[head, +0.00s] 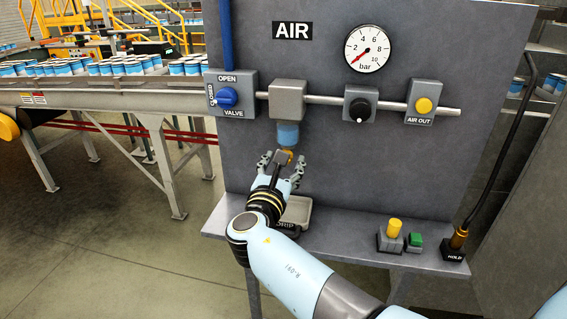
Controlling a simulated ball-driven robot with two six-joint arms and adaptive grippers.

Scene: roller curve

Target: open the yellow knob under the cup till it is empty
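The cup (288,136), a blue translucent bowl, hangs under a grey block (288,100) on the air pipe. The small yellow knob (290,153) is at the cup's underside, partly hidden by my gripper. My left gripper (282,166) is just below the cup, its two fingers spread apart on either side of a dark piece near the knob. I cannot tell whether anything touches the knob. The liquid level in the cup is not clear. My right gripper is out of view; only a bit of light blue arm shows at the right edge.
A grey drip tray (298,212) sits on the shelf (340,243) under the gripper. The panel carries a blue valve knob (227,96), a gauge (368,48), a black knob (360,109) and a yellow AIR OUT button (424,105). A cabled brass tool (458,238) stands at right.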

